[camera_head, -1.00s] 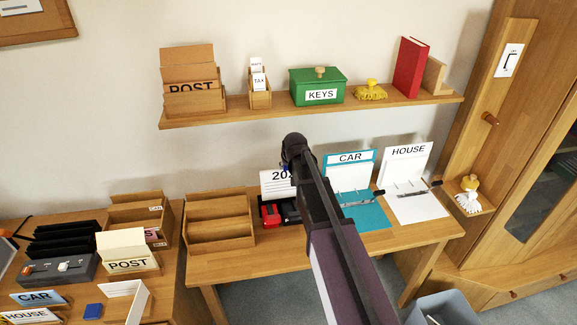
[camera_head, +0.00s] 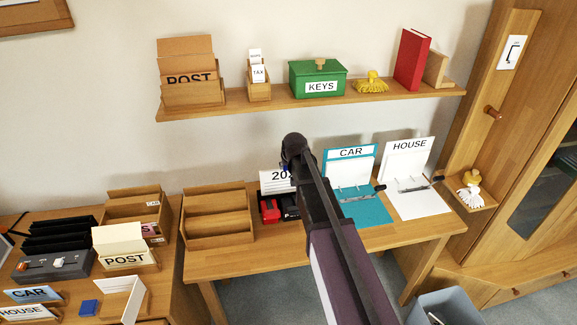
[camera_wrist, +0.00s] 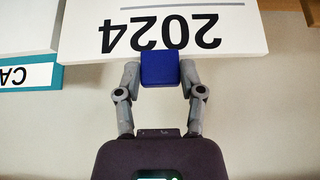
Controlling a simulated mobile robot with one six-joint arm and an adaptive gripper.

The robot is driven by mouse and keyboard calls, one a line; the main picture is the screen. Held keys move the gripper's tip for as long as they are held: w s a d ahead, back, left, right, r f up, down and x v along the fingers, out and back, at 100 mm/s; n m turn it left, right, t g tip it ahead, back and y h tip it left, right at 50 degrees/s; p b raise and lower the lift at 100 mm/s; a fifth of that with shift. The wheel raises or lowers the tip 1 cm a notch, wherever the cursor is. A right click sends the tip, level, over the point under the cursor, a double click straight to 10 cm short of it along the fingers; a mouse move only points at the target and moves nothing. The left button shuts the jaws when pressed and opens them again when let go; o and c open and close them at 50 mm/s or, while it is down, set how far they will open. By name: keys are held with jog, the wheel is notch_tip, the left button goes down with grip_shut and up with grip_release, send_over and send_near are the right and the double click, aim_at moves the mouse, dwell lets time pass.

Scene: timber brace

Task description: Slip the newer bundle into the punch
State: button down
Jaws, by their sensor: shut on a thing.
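A white bundle marked 2024 (camera_wrist: 165,30) fills the top of the wrist view, its print upside down there. My gripper (camera_wrist: 160,72) is shut on the blue block (camera_wrist: 160,66) at the bundle's edge. In the head view the bundle (camera_head: 276,183) shows left of my arm, its label partly hidden by the arm. The punch (camera_head: 270,210), red and black, stands on the desk behind and below the bundle in the picture. My arm hides its right part. I cannot tell whether the bundle touches the punch.
An empty wooden tray (camera_head: 218,215) stands left of the punch. The teal CAR binder (camera_head: 365,208) and white HOUSE binder (camera_head: 418,200) lie open to the right. A shelf (camera_head: 300,106) with a green KEYS box (camera_head: 318,82) is above. A side table (camera_head: 168,270) is at left.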

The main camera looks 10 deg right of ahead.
jog(key=shift+f+b, duration=0.9)
jog(key=shift+f, duration=0.1)
jog(key=shift+c, duration=0.6)
grip_release()
jog(key=shift+o, duration=0.6)
jog(key=shift+r, duration=0.15)
